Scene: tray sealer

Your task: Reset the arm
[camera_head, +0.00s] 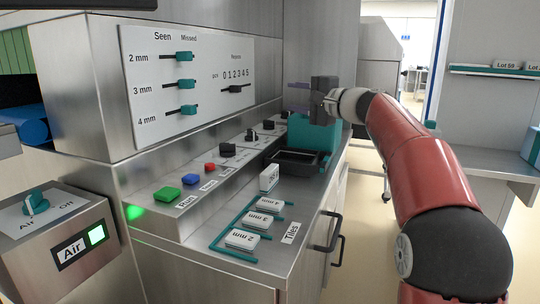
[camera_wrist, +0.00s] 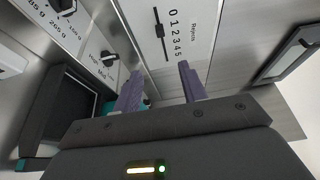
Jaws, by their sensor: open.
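My gripper (camera_head: 290,97) is open and empty, held in the air near the back right of the metal machine. Its two purple fingers point left, towards the panel side. In the wrist view my gripper (camera_wrist: 160,78) shows both fingers apart with nothing between them. The panel with the Rejects slider (camera_wrist: 160,28) lies beyond the fingertips. My red arm reaches in from the right.
A teal block (camera_head: 312,134) and a black tray (camera_head: 296,160) are below my gripper. White tiles (camera_head: 243,240) lie in a teal rack on the ledge, with another tile (camera_head: 269,177) standing behind it. Buttons and knobs line the sloped console. The floor to the right is clear.

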